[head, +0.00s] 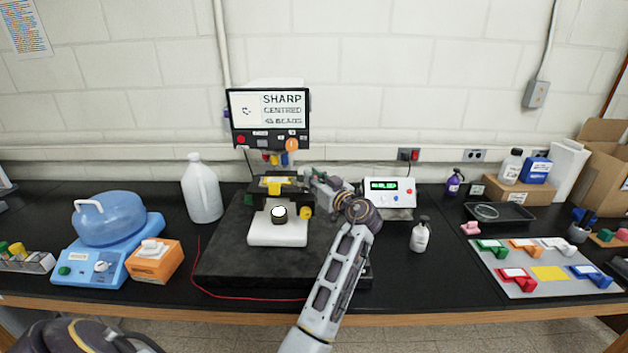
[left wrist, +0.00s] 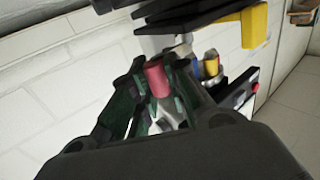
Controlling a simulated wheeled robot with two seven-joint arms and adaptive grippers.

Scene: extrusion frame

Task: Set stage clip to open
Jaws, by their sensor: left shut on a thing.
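The microscope (head: 278,232) stands on a dark slab, with a black stage (head: 294,196) bearing a yellow piece (head: 274,184). My left gripper (head: 312,178) reaches in from the right at the stage's right side. In the left wrist view its fingers (left wrist: 160,85) are closed around a small red cylinder (left wrist: 157,78); I cannot tell whether this is part of the stage clip. The stage (left wrist: 195,18) shows there as dark plates with a yellow knob (left wrist: 255,25). The clip itself is not clear in the head view. My right gripper is not in view.
A screen (head: 268,118) reading "SHARP CENTRED" stands above the microscope. Coloured lens barrels (left wrist: 208,65) are close by the fingers. A white meter (head: 390,190) and small bottle (head: 420,235) stand to the right, a jug (head: 202,190) to the left. A red cord (head: 235,296) lies in front.

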